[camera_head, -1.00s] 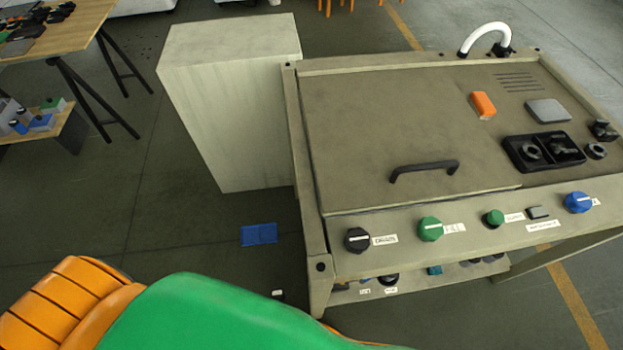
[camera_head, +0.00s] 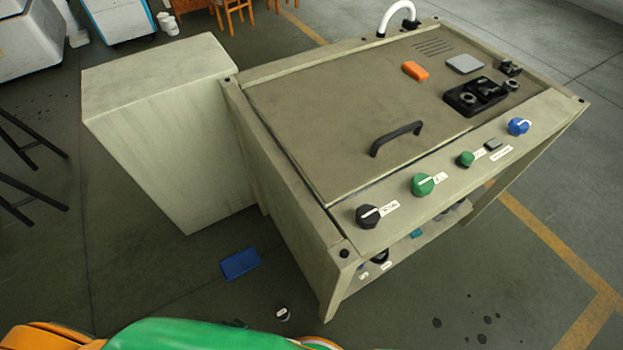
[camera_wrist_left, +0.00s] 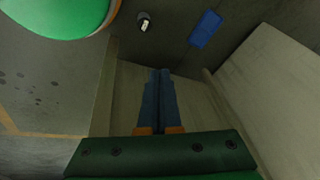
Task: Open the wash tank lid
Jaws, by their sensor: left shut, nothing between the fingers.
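The wash tank (camera_head: 300,215) is a beige-grey bench in the middle of the head view. Its flat lid (camera_head: 330,125) lies shut in the top. A black bar handle (camera_head: 398,137) stands on the lid near its front edge, with nothing touching it. My left gripper (camera_wrist_left: 160,75) shows in the left wrist view, its blue fingers together and empty. Beyond the fingers are a beige panel and the dark floor. The head view shows only my green and orange arm at the bottom edge, not the gripper. My right gripper is not in view.
The front panel carries a black knob (camera_head: 368,216), green knobs and a blue knob (camera_head: 518,126). A pale box (camera_head: 165,120) stands left. A blue sheet (camera_head: 240,263) lies on the floor.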

